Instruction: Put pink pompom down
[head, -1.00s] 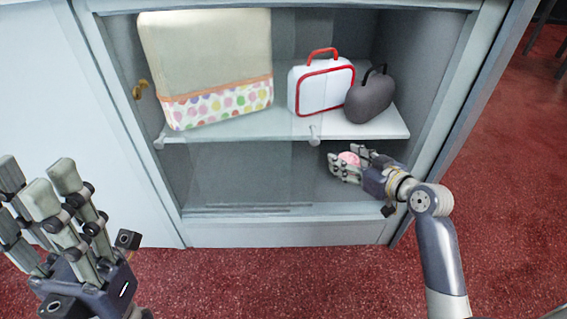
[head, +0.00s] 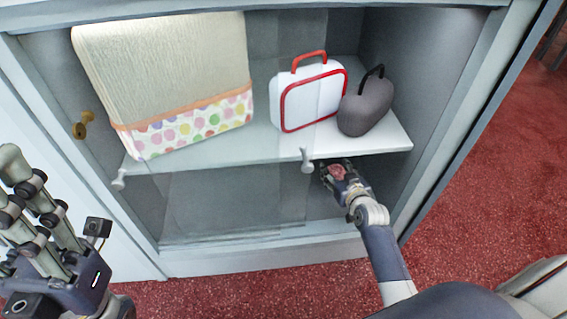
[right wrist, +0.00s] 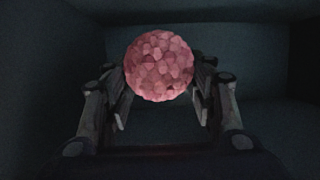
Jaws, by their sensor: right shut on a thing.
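The pink pompom (right wrist: 160,65) is a round, bumpy ball held between the fingers of my right gripper (right wrist: 160,85) in the right wrist view. In the head view the pompom (head: 336,172) is partly hidden by the fingers. My right gripper (head: 340,178) is shut on it inside the lower compartment of the cabinet, below the white shelf (head: 270,148). I cannot tell whether the pompom touches the compartment floor. My left gripper (head: 40,215) is at the left edge of the head view, outside the cabinet, with its fingers spread apart and nothing seen between them.
On the shelf stand a cream bag with a dotted band (head: 185,125), a white case with red trim (head: 312,100) and a dark grey bag (head: 366,106). A glass pane (head: 230,205) covers the left part of the lower compartment. Red floor (head: 215,292) lies in front.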

